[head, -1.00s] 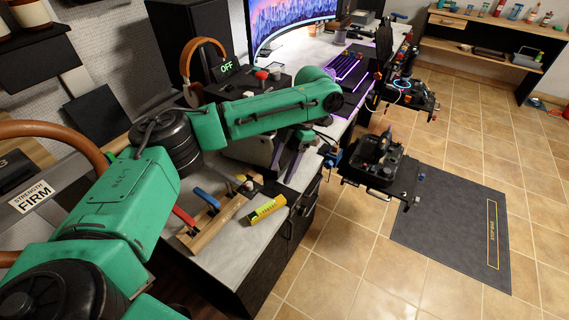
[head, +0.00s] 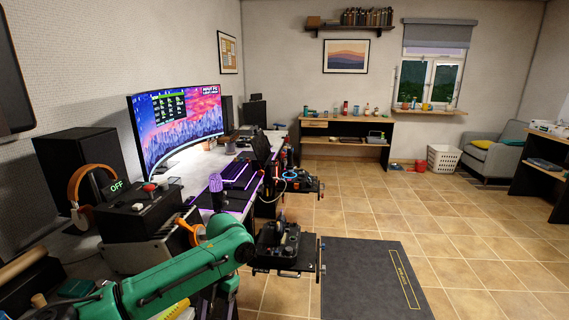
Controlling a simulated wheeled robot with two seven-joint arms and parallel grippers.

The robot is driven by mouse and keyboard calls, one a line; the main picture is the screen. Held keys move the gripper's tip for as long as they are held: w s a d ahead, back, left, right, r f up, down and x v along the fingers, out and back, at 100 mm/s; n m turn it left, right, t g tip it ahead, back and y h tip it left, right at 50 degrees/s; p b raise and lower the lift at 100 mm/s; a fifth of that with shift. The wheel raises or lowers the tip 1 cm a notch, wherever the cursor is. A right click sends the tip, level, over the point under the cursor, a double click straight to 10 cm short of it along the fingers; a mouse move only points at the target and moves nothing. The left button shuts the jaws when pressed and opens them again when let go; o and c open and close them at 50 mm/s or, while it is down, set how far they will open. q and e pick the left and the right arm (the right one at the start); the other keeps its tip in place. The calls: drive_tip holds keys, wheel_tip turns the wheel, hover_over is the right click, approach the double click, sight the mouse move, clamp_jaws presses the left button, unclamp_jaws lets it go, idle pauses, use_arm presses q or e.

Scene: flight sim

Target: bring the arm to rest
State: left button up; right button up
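My green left arm (head: 175,278) comes in from the lower left and reaches over the near end of the desk (head: 75,245). Its far joint is beside the black control box with a stick (head: 277,245). Below that joint the arm bends down toward my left gripper (head: 210,303), which is partly hidden behind the forearm at the bottom edge. I cannot tell whether its fingers are open or shut, and I see nothing held. My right arm and gripper are not in view.
The desk carries a curved monitor (head: 178,122), a speaker (head: 78,160), orange headphones (head: 80,185) and a box reading OFF (head: 135,215). A dark mat (head: 365,280) lies on the tiled floor (head: 460,240). A shelf table (head: 345,125) stands at the back. The floor right of the mat is clear.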

use_arm(q)
drive_tip(key=s+d+f+n+t+h, duration=0.2)
drive_tip(key=s+d+f+n+h, duration=0.15)
drive_tip(key=d+f+n, duration=0.35)
drive_tip(key=s+d+f+n+t+h, duration=0.1)
drive_tip(key=s+d+f+n+h, duration=0.1)
drive_tip(key=s+d+n, duration=0.45)
drive_tip(key=s+a+f+n+t+y, duration=0.1)
drive_tip(key=s+a+n+t+y, duration=0.15)
drive_tip(key=a+n, duration=0.95)
drive_tip(key=s+a+f+n+t+y, duration=0.15)
drive_tip(key=s+a+n, duration=0.25)
drive_tip(key=a+n, duration=0.75)
wheel_tip(320, 180, down, 22)
drive_tip(key=s+d+f+n+g, duration=0.1)
drive_tip(key=s+d, duration=0.1)
drive_tip(key=s+a+f+g, duration=0.1)
drive_tip(key=s+a+f, duration=0.1)
drive_tip(key=s+f, duration=1.1)
drive_tip(key=s, duration=0.3)
drive_tip(key=shift+s+a+f+g, duration=0.2)
drive_tip(key=shift+s+a+g, duration=0.1)
drive_tip(key=shift+s, duration=0.1)
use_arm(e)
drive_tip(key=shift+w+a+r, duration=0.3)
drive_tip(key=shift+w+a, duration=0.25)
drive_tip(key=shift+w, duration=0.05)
